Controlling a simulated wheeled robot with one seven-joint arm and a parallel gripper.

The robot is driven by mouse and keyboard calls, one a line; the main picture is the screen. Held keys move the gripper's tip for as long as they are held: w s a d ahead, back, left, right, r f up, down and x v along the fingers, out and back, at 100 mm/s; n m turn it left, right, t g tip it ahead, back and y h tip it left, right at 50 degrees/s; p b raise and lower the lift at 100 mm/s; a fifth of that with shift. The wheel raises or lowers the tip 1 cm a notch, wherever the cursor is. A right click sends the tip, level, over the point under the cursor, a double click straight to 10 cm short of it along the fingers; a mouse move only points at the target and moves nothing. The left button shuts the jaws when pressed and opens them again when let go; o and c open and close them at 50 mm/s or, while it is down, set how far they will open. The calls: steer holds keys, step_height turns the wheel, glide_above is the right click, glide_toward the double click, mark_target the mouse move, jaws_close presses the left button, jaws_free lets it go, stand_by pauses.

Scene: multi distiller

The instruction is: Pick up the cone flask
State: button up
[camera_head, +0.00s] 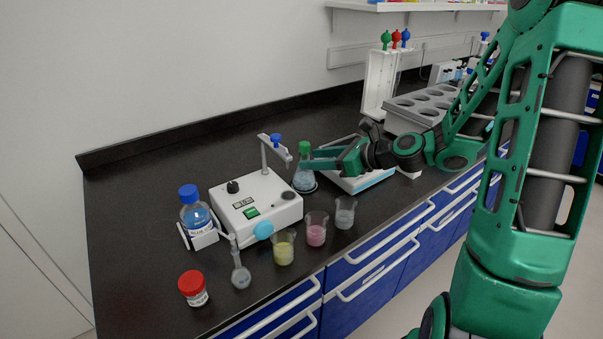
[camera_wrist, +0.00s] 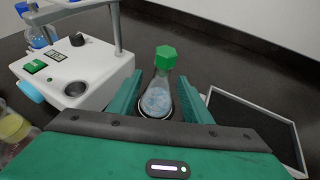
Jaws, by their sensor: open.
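The cone flask (camera_head: 303,182) has a green cap and pale blue, speckled contents. It stands upright on the dark bench beside the white device. In the wrist view the flask (camera_wrist: 157,97) is between the two green fingers of my gripper (camera_wrist: 161,88), with a narrow gap showing on each side. The gripper is open. In the head view my gripper (camera_head: 310,160) reaches in from the right at the height of the flask's upper part, and a finger partly covers the flask. The flask's base sits on or in a dark round ring.
The white device (camera_head: 255,207) with a stand stands left of the flask. Beakers with yellow (camera_head: 284,248), pink (camera_head: 316,230) and clear (camera_head: 345,213) contents stand in front. A flat framed tray (camera_wrist: 262,118) lies close on the right. A blue-capped bottle (camera_head: 197,213) is farther left.

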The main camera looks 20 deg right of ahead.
steer(key=shift+x, duration=4.25)
steer(key=shift+w+d, duration=0.15)
jaws_close()
